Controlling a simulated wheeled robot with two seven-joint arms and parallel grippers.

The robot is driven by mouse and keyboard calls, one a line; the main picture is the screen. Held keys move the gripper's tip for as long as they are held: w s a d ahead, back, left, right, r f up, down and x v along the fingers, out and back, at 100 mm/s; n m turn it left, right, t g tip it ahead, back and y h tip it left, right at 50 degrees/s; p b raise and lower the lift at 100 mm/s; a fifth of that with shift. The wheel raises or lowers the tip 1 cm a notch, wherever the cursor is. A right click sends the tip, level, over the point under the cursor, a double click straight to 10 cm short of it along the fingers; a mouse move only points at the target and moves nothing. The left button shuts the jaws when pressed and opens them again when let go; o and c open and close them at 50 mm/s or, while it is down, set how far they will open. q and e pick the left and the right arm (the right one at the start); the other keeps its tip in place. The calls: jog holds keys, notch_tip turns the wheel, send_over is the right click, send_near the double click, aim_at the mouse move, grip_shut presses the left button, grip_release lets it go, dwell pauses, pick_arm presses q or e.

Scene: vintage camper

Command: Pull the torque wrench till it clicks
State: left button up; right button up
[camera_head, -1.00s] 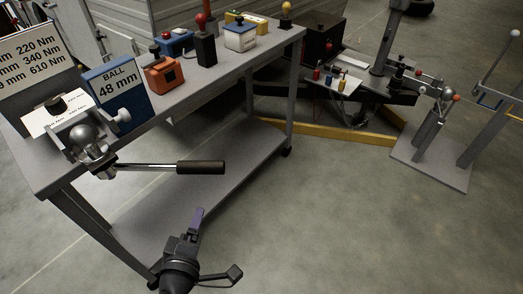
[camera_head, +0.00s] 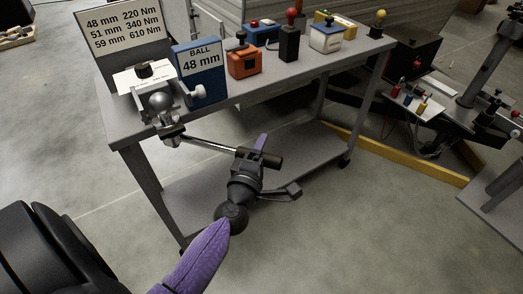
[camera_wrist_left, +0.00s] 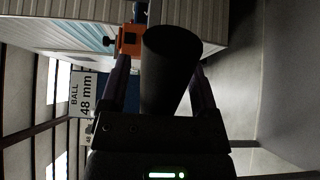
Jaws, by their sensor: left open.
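The torque wrench (camera_head: 207,144) sticks out from the ball fixture (camera_head: 160,102) at the bench's near end, its steel shaft running right to a dark handle (camera_head: 273,160). My left gripper (camera_head: 261,148), with a purple finger showing, is at the handle in the head view. In the left wrist view the dark handle (camera_wrist_left: 170,70) lies between the two spread fingers of my left gripper (camera_wrist_left: 163,85). The gripper is open; I cannot tell whether a finger touches the handle. My right gripper is not in view.
A blue sign (camera_head: 200,71) reads "BALL 48 mm"; a grey board (camera_head: 127,27) lists sizes and torques. An orange box (camera_head: 244,63), a blue box (camera_head: 262,33) and other items stand on the bench (camera_head: 225,101). A yellow bar (camera_head: 415,162) crosses the floor at right. The front floor is clear.

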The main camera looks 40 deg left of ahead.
pick_arm(q)
grip_shut()
dwell(1.3)
